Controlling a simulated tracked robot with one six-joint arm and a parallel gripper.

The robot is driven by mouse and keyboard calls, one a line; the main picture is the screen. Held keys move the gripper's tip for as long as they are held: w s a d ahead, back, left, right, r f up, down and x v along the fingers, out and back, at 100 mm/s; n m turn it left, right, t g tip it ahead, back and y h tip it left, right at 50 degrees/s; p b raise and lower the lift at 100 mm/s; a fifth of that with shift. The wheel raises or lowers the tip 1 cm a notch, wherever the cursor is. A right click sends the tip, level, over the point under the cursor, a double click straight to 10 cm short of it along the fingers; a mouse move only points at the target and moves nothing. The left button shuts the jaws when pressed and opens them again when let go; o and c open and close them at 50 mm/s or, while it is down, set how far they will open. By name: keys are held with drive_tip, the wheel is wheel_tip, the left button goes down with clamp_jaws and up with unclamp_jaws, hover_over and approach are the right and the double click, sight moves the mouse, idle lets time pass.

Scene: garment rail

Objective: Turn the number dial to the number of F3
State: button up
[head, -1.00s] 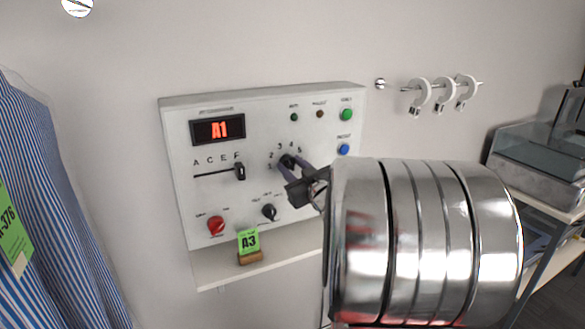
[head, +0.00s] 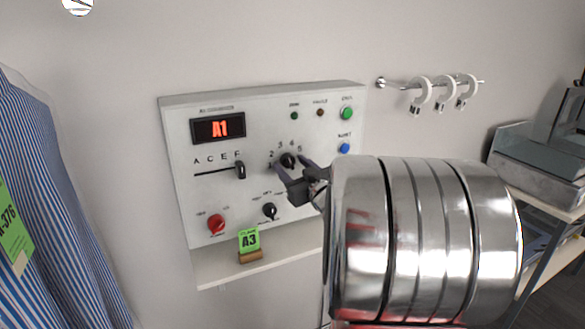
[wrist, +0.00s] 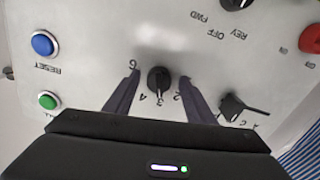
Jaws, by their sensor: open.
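The number dial (head: 288,160) is a black knob on the white control panel (head: 180,150), with numbers around its edge. In the wrist view the dial (wrist: 159,80) lies between my two fingers, with gaps on both sides. Its bar looks roughly in line with the 3, but I cannot tell its pointing end for certain. My gripper (head: 292,166) is open around the dial; it also shows in the wrist view (wrist: 159,76). The red display (head: 218,128) reads A1. A green card (head: 249,241) below reads A3.
A red knob (head: 216,224) and a black FWD/OFF/REV knob (head: 269,211) sit below. Green (head: 346,113) and blue (head: 344,148) buttons are at the right. Striped shirts (head: 60,220) hang at the left. White rings (head: 444,94) hang on a wall peg.

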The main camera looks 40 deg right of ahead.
drive_tip(key=shift+s, duration=0.15)
drive_tip(key=shift+s+a+r, duration=0.1)
drive_tip(key=shift+s+a, duration=0.05)
drive_tip(key=shift+s, duration=0.4)
drive_tip(key=v, duration=1.2)
drive_tip(key=shift+s, duration=0.2)
drive_tip(key=shift+a, duration=0.2)
